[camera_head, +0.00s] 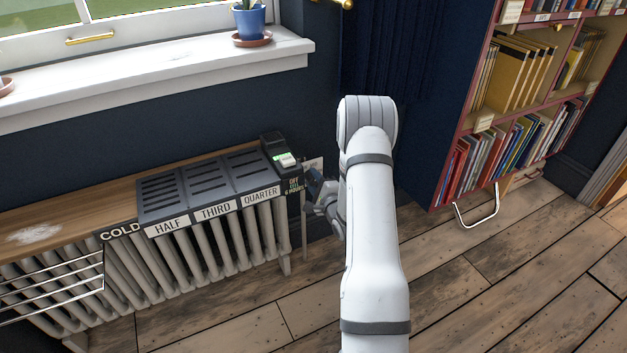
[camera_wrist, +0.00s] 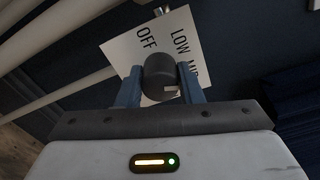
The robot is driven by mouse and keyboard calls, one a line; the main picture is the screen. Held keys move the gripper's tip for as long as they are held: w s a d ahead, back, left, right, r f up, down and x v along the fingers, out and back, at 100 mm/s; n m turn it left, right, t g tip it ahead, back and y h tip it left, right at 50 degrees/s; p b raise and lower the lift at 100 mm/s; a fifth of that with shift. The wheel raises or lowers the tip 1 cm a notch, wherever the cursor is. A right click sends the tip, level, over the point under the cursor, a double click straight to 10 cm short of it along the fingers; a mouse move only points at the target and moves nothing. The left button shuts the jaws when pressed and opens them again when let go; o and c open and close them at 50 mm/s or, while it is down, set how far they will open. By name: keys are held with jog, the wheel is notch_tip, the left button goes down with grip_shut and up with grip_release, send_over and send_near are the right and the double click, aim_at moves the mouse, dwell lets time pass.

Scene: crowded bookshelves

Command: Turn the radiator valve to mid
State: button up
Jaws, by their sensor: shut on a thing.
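In the wrist view, the radiator valve (camera_wrist: 158,78) is a dark round knob with a small pale mark near its lower right edge. It sits in front of a white label plate (camera_wrist: 123,47) reading OFF, LOW and MID; the MID lettering is partly hidden. My gripper (camera_wrist: 163,92) has a blue finger on each side of the knob and is shut on it. In the head view, my gripper (camera_head: 325,195) is at the right end of the radiator (camera_head: 200,245), and the knob is hidden or too small to make out there.
Dark trays labelled HALF, THIRD and QUARTER (camera_head: 210,185) stand on the wooden radiator shelf (camera_head: 60,215), beside a dark device with a green display (camera_head: 286,159). A bookshelf (camera_head: 478,130) stands at right. A windowsill (camera_head: 150,72) with a potted plant (camera_head: 249,22) is above. Wooden floor lies open in front.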

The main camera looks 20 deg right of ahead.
jog(key=shift+d+m, duration=0.1)
jog(key=shift+m, duration=1)
jog(key=o, duration=1)
jog(key=shift+c, duration=0.2)
jog(key=s+p, duration=0.1)
jog(key=s, duration=0.6)
jog(key=shift+s+p, duration=0.4)
